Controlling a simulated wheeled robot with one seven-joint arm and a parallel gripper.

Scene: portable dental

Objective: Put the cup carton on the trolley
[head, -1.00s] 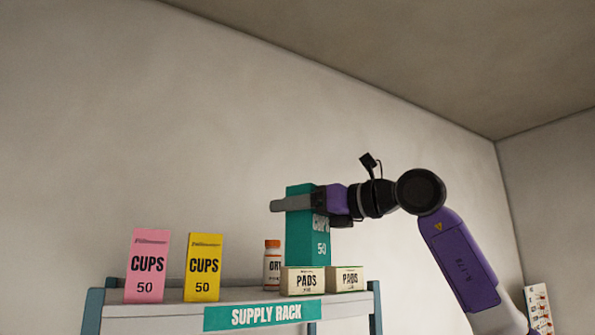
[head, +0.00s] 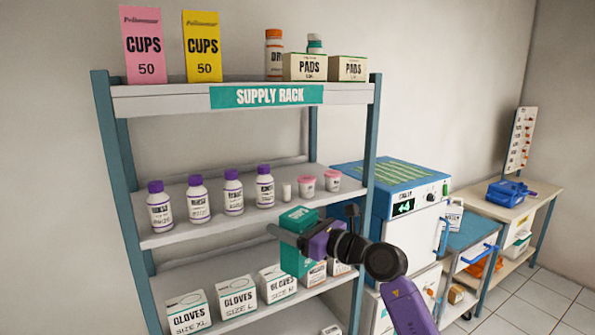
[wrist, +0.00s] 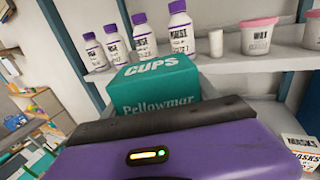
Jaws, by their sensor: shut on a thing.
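The teal cup carton (head: 298,219) is held in my gripper (head: 298,238) in front of the supply rack, at about the height between its middle and lower shelves. The carton's top, lettered CUPS, shows in the wrist view (wrist: 155,68) just beyond the gripper body. My gripper's fingers close across the carton, and its lower part is partly hidden by the gripper. A trolley with a blue top (head: 464,240) stands to the right of the rack, beside the white machine, with a white jug on it.
Pink (head: 143,45) and yellow (head: 202,47) cup cartons stand on the rack's top shelf. Several purple-capped bottles line the middle shelf (head: 185,236). Glove boxes (head: 237,297) sit below. A white machine (head: 410,215) stands between rack and trolley. A bench (head: 520,208) is farther right.

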